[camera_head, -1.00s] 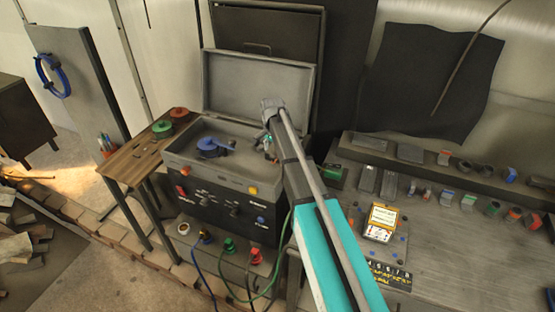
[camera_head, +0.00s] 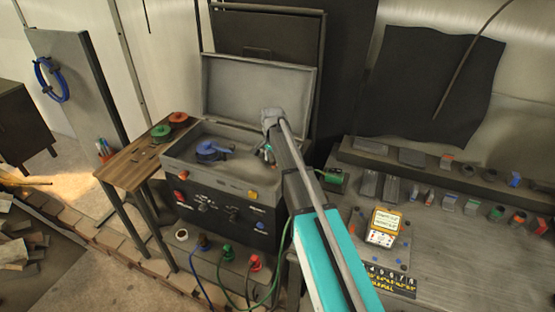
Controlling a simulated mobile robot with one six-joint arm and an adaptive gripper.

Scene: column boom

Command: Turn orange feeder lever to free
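A dark machine box with its grey lid (camera_head: 255,88) raised stands at the middle. Its front panel (camera_head: 225,212) carries small knobs, a red-orange part (camera_head: 180,196) at the left and a yellow-orange part (camera_head: 252,195) at the upper right. I cannot tell which part, if any, is the feeder lever, or its setting. A blue spool (camera_head: 211,150) lies in the open top. My gripper (camera_head: 268,157) hangs over the right side of the open top, right of the spool. It is small and partly hidden by my arm, so its opening and any contact are unclear.
A wooden side table (camera_head: 135,168) with green and red spools adjoins the box at the left. Coloured connectors and cables lie below its front. The right bench (camera_head: 465,240) bears a yellow meter (camera_head: 384,226) and many small parts. The raised lid stands behind my gripper.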

